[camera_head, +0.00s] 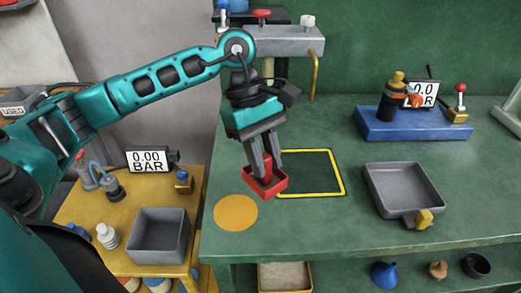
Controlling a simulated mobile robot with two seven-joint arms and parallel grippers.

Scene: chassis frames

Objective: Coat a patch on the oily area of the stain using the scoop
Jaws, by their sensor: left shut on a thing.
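My left gripper (264,158) is shut on a red scoop (267,187), a small open box shape. It holds the scoop over the green bench (320,225), at the left edge of a yellow-outlined square (315,172). I cannot tell whether the scoop touches the bench. A flat round orange patch (236,213) lies on the bench just left and in front of the scoop. No stain can be clearly told apart; the square's inside looks dark green. The scoop's contents cannot be made out. My right gripper is not in view.
A grey tray (401,188) with a yellow handle stands right of the square. A blue fixture (415,122) stands behind it. A grey bin (159,235) is on the yellow cart at left. A tray of pale material (285,276) sits below the bench top.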

